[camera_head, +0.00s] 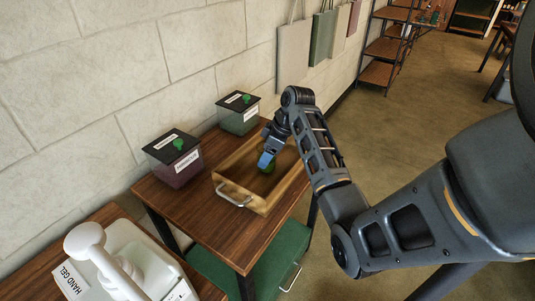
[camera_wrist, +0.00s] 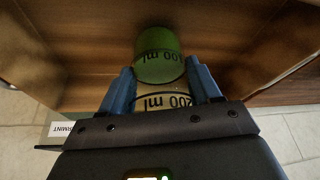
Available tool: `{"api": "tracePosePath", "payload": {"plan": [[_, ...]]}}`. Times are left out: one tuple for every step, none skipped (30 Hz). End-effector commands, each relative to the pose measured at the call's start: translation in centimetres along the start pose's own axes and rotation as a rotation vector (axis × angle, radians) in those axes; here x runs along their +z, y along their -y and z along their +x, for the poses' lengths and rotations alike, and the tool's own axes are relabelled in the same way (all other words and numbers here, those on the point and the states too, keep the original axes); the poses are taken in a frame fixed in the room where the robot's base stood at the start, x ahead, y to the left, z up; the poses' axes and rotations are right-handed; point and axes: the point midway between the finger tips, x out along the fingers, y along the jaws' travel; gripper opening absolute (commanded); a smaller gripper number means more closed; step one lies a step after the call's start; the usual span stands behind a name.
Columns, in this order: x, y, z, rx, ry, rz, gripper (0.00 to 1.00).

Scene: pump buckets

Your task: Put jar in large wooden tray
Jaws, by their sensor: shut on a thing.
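The jar (camera_wrist: 158,62) is clear with upside-down "100 ml" and "200 ml" marks, and green fills the end farther from my gripper. My gripper (camera_wrist: 162,84) has one blue finger on each side of the jar and is shut on it. In the head view my gripper (camera_head: 266,160) points down into the large wooden tray (camera_head: 287,191), and a little green of the jar (camera_head: 268,168) shows below the fingers. The tray has a metal handle and stands on the wooden table. Whether the jar touches the tray floor cannot be told.
Two labelled, lidded containers, one dark red (camera_head: 176,165) and one green (camera_head: 240,116), stand behind the tray by the wall. A white hand gel pump dispenser (camera_head: 110,262) stands at lower left. A green bin (camera_head: 268,262) is below the table.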

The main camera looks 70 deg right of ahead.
Motion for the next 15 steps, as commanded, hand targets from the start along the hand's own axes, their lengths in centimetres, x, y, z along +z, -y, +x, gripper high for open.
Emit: {"api": "tracePosePath", "payload": {"plan": [[0.09,-0.03,0.18,0.001,-0.001,0.000,0.08],[0.12,-0.04,0.28,0.002,-0.001,0.000,0.08],[0.13,-0.05,0.33,0.002,-0.002,0.000,0.08],[0.13,-0.05,0.34,0.002,-0.002,-0.001,0.08],[0.12,-0.05,0.34,0.003,-0.002,-0.001,0.08],[0.12,-0.05,0.34,0.002,-0.002,-0.001,0.08],[0.12,-0.05,0.33,0.002,-0.002,-0.001,0.08],[0.12,-0.05,0.33,0.002,-0.002,-0.001,0.08],[0.13,-0.05,0.34,0.002,-0.002,-0.001,0.08],[0.14,-0.04,0.38,0.002,-0.002,-0.001,0.08],[0.17,-0.04,0.45,0.002,-0.002,-0.001,0.08],[0.21,-0.03,0.56,0.002,-0.002,-0.001,0.08],[0.25,-0.03,0.65,0.002,-0.002,-0.001,0.08],[0.26,-0.01,0.63,0.001,-0.001,0.000,0.65],[0.26,-0.01,0.61,0.001,-0.001,0.000,0.69]]}}
